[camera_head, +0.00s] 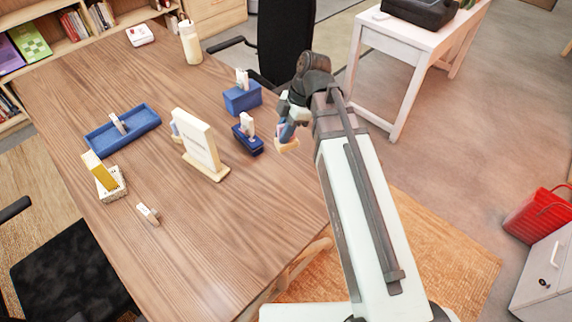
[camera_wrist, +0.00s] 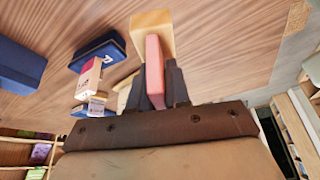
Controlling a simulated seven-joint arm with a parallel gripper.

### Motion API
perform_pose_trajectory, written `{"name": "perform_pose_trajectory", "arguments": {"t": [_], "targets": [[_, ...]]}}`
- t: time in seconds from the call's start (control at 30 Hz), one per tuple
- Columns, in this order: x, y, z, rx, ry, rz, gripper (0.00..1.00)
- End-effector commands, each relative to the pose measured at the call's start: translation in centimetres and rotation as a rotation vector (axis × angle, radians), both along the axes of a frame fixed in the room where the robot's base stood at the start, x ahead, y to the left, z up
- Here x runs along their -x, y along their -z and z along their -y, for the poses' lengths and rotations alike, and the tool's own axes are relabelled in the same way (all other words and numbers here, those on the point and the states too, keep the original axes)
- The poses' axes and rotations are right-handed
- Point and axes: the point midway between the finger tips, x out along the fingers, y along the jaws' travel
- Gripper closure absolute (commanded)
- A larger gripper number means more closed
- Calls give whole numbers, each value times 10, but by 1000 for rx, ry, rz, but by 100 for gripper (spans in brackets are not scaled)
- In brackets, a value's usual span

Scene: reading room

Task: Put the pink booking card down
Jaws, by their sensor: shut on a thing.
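My gripper (camera_wrist: 155,88) is shut on the pink booking card (camera_wrist: 154,58), which stands between the two dark fingers in the wrist view. A tan block (camera_wrist: 152,32) shows just past the card's far end. I cannot tell whether the card touches it. In the head view my gripper (camera_head: 287,128) is by the table's right edge, right of a navy holder (camera_head: 254,147) with a white card in it. A small tan piece (camera_head: 288,147) shows below the gripper there. My arm and gripper hide most of the pink card in that view.
The wooden table (camera_head: 240,210) has a clear front part. A blue box (camera_head: 240,99), an upright sign (camera_head: 197,143), a long blue tray (camera_head: 142,120), a pale holder with a yellow card (camera_head: 112,188) and a bottle (camera_head: 190,45) stand on it. A small white piece (camera_head: 148,213) lies front left.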

Motion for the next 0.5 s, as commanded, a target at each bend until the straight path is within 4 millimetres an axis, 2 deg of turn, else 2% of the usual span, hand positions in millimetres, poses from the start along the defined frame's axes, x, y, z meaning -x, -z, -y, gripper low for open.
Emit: {"name": "perform_pose_trajectory", "arguments": {"t": [0.3, 0.5], "targets": [[1, 40, 0, 1, 0, -2, 100], [0, 56, 0, 1, 1, -1, 100]]}}
